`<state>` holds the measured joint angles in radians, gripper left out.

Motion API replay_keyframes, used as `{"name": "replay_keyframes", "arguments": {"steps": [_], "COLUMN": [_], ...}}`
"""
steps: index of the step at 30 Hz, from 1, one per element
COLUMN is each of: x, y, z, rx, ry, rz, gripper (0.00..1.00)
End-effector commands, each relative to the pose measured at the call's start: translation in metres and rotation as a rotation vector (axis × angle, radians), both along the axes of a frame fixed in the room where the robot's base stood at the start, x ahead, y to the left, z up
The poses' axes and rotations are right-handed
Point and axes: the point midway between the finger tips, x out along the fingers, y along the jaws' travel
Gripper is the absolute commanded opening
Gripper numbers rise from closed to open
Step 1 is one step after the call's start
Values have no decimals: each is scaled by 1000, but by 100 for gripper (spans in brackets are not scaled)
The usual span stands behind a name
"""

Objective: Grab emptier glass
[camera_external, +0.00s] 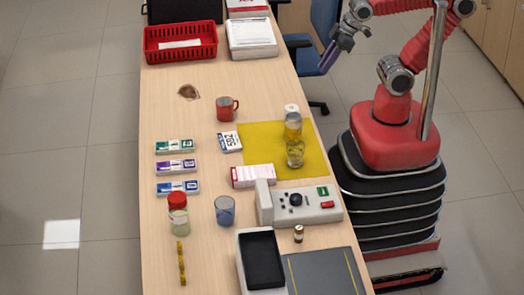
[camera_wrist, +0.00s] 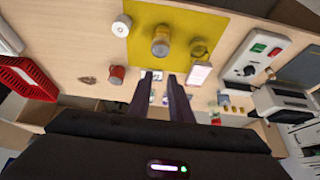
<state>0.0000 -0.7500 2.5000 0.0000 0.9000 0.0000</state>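Two clear glasses stand upright on a yellow mat (camera_external: 262,139). The farther glass (camera_external: 293,125) looks fuller, with amber liquid. The nearer glass (camera_external: 295,154) looks paler and emptier. In the wrist view, the fuller glass (camera_wrist: 162,40) is left of the emptier glass (camera_wrist: 199,48) on the mat (camera_wrist: 147,18). My gripper (camera_external: 330,55) is raised beyond the counter's right edge, away from both glasses. In the wrist view, my gripper (camera_wrist: 158,84) has its two fingers apart with nothing held between them.
A white roll (camera_external: 291,108) stands just beyond the fuller glass. A red mug (camera_external: 227,109), pink-white box (camera_external: 252,176), control device (camera_external: 300,205) and blue cup (camera_external: 225,210) are around the mat. A red basket (camera_external: 180,42) is at the far end.

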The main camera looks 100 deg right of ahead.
Motion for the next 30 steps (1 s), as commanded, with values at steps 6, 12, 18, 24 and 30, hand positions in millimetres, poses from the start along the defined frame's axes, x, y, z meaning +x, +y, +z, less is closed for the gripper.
{"name": "replay_keyframes", "arguments": {"steps": [6, 12, 18, 24, 30], "x": [0, 0, 0, 0, 1], "y": [0, 0, 0, 0, 0], "z": [0, 0, 0, 0, 1], "rx": [0, 0, 0, 0, -2], "ry": [0, 0, 0, 0, -2], "rz": [0, 0, 0, 0, 0], "gripper": [34, 48, 63, 72, 72]}}
